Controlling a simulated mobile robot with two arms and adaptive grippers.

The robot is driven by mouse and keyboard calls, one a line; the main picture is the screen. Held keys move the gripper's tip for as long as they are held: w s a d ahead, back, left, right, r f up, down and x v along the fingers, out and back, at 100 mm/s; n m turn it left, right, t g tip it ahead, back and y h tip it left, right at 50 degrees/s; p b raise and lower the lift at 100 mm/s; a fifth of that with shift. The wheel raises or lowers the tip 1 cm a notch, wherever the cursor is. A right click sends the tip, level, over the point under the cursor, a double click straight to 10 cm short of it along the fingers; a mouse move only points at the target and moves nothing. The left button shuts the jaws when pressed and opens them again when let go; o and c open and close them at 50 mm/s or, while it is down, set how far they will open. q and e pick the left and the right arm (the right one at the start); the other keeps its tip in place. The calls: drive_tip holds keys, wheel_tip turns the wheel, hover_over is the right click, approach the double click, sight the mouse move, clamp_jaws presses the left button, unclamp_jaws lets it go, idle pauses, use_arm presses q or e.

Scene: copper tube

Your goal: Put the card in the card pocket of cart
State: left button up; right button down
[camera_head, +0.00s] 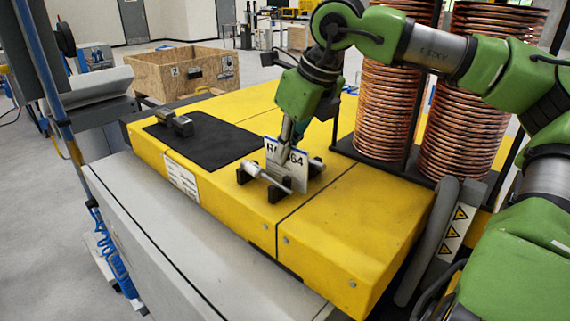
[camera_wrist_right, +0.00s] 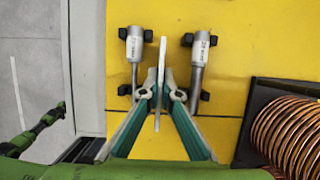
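The card (camera_head: 298,172) is a white plate with dark lettering. It stands upright, low over the yellow cart (camera_head: 345,237), between two grey rod-shaped tools. In the right wrist view the card (camera_wrist_right: 161,70) shows edge-on as a thin pale strip. My right gripper (camera_head: 287,142) comes down on the card from above. In the wrist view its fingertips (camera_wrist_right: 161,84) lie close on both sides of the card and seem shut on it. Whether the card's lower edge touches the cart is unclear. A white labelled sheet (camera_head: 182,178) is on the cart's side; I cannot tell whether it is the pocket. My left gripper is out of view.
The two tools (camera_wrist_right: 135,47) (camera_wrist_right: 198,48) rest in black holders close beside the card. Copper tube coils (camera_head: 389,108) stand at the right. A black mat (camera_head: 205,143) with a dark grey device (camera_head: 174,122) lies left. A wooden crate (camera_head: 182,73) stands behind.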

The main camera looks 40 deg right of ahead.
drive_tip(key=shift+r, duration=0.1)
drive_tip(key=shift+r+p, duration=0.15)
drive_tip(key=shift+p, duration=0.15)
drive_tip(key=shift+r, duration=0.3)
wheel_tip(320, 180, up, 3)
drive_tip(key=shift+f, duration=0.2)
drive_tip(key=s+a+r+b, duration=0.4)
drive_tip(key=s+a+r, duration=0.5)
drive_tip(key=s+r, duration=0.1)
drive_tip(key=shift+s+a, duration=0.2)
drive_tip(key=shift+s, duration=0.05)
drive_tip(key=shift+f, duration=0.1)
